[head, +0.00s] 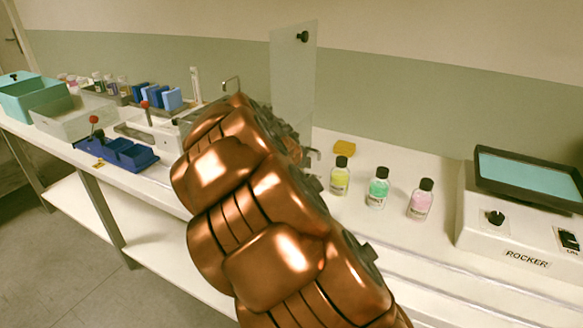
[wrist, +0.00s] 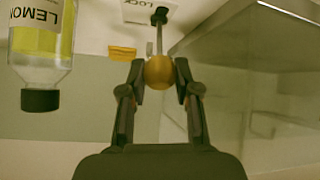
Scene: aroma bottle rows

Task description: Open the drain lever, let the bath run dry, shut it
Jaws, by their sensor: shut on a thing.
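In the wrist view, my gripper (wrist: 160,72) is shut on a round orange-yellow knob (wrist: 159,73). The knob sits at the end of a thin metal rod, the lever (wrist: 159,40), which runs to a dark pivot at the top edge. A white label (wrist: 140,10) beside the pivot seems to read LOCK. A grey metal body (wrist: 250,42), perhaps the bath, fills the right of that view; its inside and water level are not visible. In the head view my copper arm hides the lever, the knob and most of the gripper.
A lemon bottle (wrist: 40,45) stands close by in the wrist view. In the head view, yellow (head: 340,178), green (head: 377,190) and pink (head: 420,200) bottles stand right of my arm. A clear upright panel (head: 293,80) rises behind it. A rocker (head: 520,235) stands at right.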

